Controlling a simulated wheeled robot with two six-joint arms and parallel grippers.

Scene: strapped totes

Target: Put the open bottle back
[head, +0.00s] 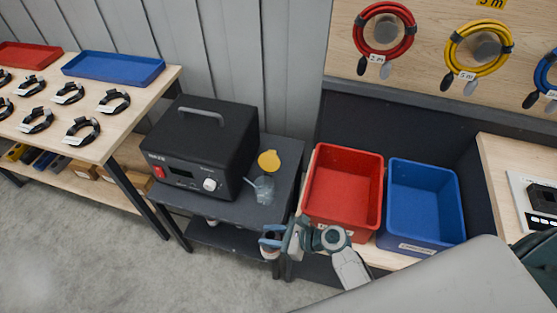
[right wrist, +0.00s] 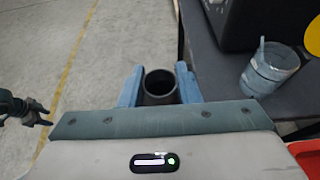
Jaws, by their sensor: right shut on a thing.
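My right gripper (head: 272,240) is beside the right front corner of the dark cart (head: 230,219), with its blue fingers pointing left. It is shut on an open bottle, whose dark round mouth (right wrist: 160,84) shows between the fingers in the right wrist view. The bottle looks upright, without a cap, and is held in the air beside the cart. Its lower body is mostly hidden. A dark part (right wrist: 22,108) at the left edge of the right wrist view may be my left gripper; its jaws are unclear. The left gripper is not in the head view.
On the cart stand a black device (head: 205,150) with a handle, a clear cup (head: 264,190) with a stick, and a yellow disc (head: 269,162). A red tote (head: 343,187) and a blue tote (head: 425,205) are to the right.

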